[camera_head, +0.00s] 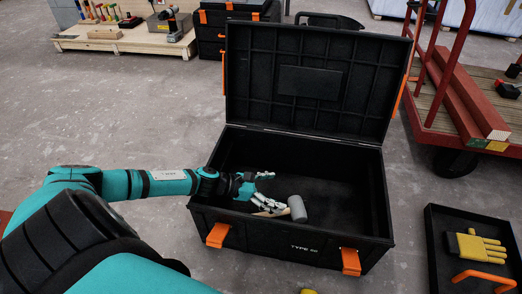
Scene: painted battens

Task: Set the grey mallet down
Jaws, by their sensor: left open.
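The grey mallet (298,209) is inside the open black toolbox (290,241), near its front wall. Its grey head is at the right and its light wooden handle points left. My left gripper (268,190) reaches into the toolbox from the left. Its fingers are open, one above and one lower near the handle. I cannot tell whether the lower finger touches the handle. My right gripper is not in view.
The toolbox lid (313,82) stands open at the back. A black tray (437,249) with yellow gloves (474,247) lies at the right. A red cart (433,124) with battens stands behind it. Concrete floor (120,115) is clear at the left.

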